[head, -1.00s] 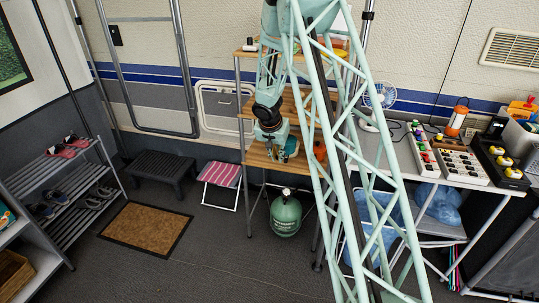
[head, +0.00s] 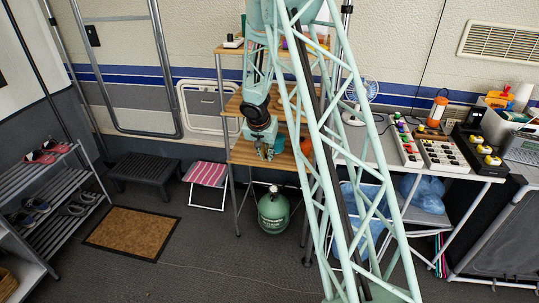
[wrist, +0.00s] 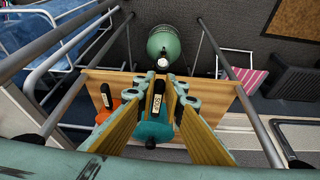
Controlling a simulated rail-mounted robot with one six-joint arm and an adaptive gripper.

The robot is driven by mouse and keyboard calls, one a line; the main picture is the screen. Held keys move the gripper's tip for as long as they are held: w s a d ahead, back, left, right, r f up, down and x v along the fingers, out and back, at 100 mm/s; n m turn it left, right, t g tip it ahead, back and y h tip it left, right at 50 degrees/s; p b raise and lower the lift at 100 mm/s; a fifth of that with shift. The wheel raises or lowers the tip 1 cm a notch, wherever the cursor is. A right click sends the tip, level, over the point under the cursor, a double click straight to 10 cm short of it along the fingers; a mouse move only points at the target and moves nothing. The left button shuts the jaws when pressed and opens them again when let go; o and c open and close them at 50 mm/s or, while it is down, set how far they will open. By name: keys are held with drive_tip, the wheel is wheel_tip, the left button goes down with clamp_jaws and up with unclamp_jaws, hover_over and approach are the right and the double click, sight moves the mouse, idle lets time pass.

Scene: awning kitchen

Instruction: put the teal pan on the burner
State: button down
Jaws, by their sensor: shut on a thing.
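The teal pan (wrist: 153,133) lies on or just over the lower wooden shelf, its black handle (wrist: 158,97) with a white label pointing away from me in the wrist view. My gripper (wrist: 166,84) has its two long wood-coloured fingers on both sides of this handle and is shut on it. In the head view, my gripper (head: 267,153) is low at the shelf stand, and little of the teal pan (head: 278,145) shows. I cannot tell whether the pan touches the shelf. I cannot make out a burner in either view.
An orange pan (wrist: 104,117) with a black handle is close to the left finger in the wrist view. The shelf's metal posts (head: 228,150) and upper boards (head: 235,104) surround the arm. A green gas bottle (head: 274,210) stands below. A crowded table (head: 385,150) is at the right.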

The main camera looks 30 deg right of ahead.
drive_tip(key=shift+r, duration=0.1)
drive_tip(key=a+r+n, duration=0.2)
drive_tip(key=a+r, duration=0.4)
drive_tip(key=a, duration=0.5)
drive_tip(key=a+r+n+t+y, duration=0.1)
drive_tip(key=a+r+n, duration=0.1)
drive_tip(key=a+r, duration=0.5)
drive_tip(key=a+r+n+y, duration=0.1)
drive_tip(key=a+r, duration=0.5)
drive_tip(key=a, duration=0.9)
drive_tip(key=shift+s+a+r+n, duration=0.3)
drive_tip(key=shift+s+n, duration=0.15)
drive_tip(key=shift+n, duration=0.25)
drive_tip(key=shift+d, duration=0.1)
